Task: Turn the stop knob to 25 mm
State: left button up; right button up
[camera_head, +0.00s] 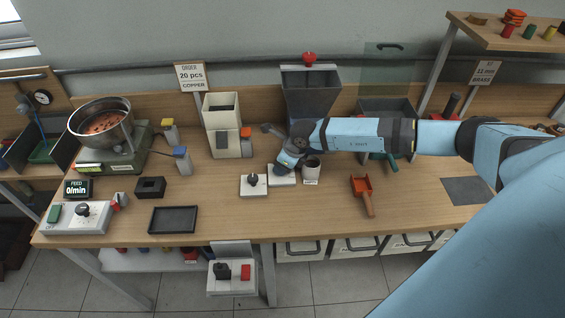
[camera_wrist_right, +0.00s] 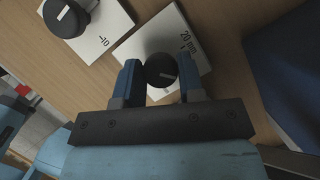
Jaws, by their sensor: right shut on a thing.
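The stop knob (camera_wrist_right: 160,69) is a round black knob with a white pointer line, on a white plate (camera_wrist_right: 199,49) printed "20 mm". The rest of its scale is partly hidden by my gripper. My right gripper (camera_wrist_right: 161,80) is shut on the knob, with one blue finger on each side of it. In the head view my right gripper (camera_head: 285,168) reaches down over the plate (camera_head: 281,181) and hides the knob. My left gripper is in neither view.
A second black knob (camera_head: 253,180) on a white plate stands just left. A small grey cup (camera_head: 312,168) stands close on the right, with a red scoop (camera_head: 362,187) beyond it. A dark hopper (camera_head: 311,95) rises behind. The table's front middle is clear.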

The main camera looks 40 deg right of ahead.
jog(key=shift+m+h, duration=0.3)
jog(key=shift+m, duration=0.7)
jog(key=o, duration=0.9)
jog(key=b+v, duration=0.2)
jog(key=v, duration=1.2)
jog(key=shift+a+f, duration=0.1)
